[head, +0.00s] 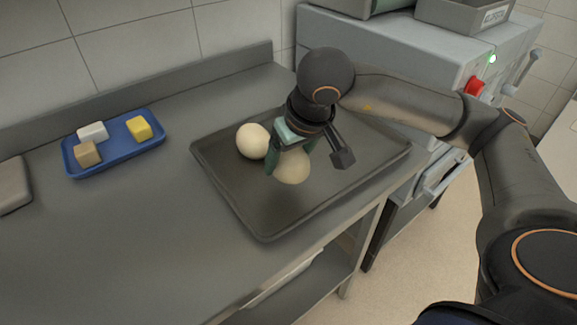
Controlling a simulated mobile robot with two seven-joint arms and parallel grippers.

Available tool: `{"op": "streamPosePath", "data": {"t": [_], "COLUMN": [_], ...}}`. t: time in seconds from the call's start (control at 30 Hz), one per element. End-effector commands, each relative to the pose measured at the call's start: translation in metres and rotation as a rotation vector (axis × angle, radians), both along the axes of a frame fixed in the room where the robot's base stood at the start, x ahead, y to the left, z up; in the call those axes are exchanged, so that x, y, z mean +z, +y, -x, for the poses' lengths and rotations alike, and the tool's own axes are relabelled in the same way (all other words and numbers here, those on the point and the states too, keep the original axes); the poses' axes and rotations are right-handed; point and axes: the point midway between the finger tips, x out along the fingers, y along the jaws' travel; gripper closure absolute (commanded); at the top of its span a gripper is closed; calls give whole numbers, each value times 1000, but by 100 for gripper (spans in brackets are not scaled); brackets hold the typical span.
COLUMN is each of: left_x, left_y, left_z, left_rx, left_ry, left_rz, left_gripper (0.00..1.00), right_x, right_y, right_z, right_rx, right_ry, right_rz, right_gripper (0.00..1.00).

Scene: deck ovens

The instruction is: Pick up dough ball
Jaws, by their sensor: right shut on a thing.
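A pale dough ball (292,168) is between the green fingers of my right gripper (290,163), which is shut on it. The ball is over the dark baking tray (262,222); I cannot tell whether it touches the tray. A second dough ball (252,141) sits in the tray just left of the gripper. My right arm reaches in from the right, and its wrist covers part of the tray. My left gripper does not show.
A blue tray (122,163) with a white block (93,132), a yellow block (139,128) and a tan block (86,154) lies left on the steel counter (140,235). A machine with a red button (475,87) stands behind right. The counter's front left is clear.

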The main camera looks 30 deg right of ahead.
Motion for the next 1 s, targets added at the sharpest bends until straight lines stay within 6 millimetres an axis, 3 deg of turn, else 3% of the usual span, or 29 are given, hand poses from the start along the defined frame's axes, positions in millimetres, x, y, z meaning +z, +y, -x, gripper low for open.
{"op": "streamPosePath", "data": {"t": [0.27,0.63,1.0], "left_x": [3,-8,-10], "left_y": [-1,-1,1], "left_z": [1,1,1], "left_rx": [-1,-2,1], "left_ry": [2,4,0], "left_rz": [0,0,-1], "left_gripper": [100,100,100], "right_x": [61,85,97], "right_y": [-37,-83,-98], "right_z": [35,82,99], "right_rx": [-7,-7,0], "right_ry": [-7,-2,0], "right_rz": [2,3,1], "right_gripper": [84,84,84]}}
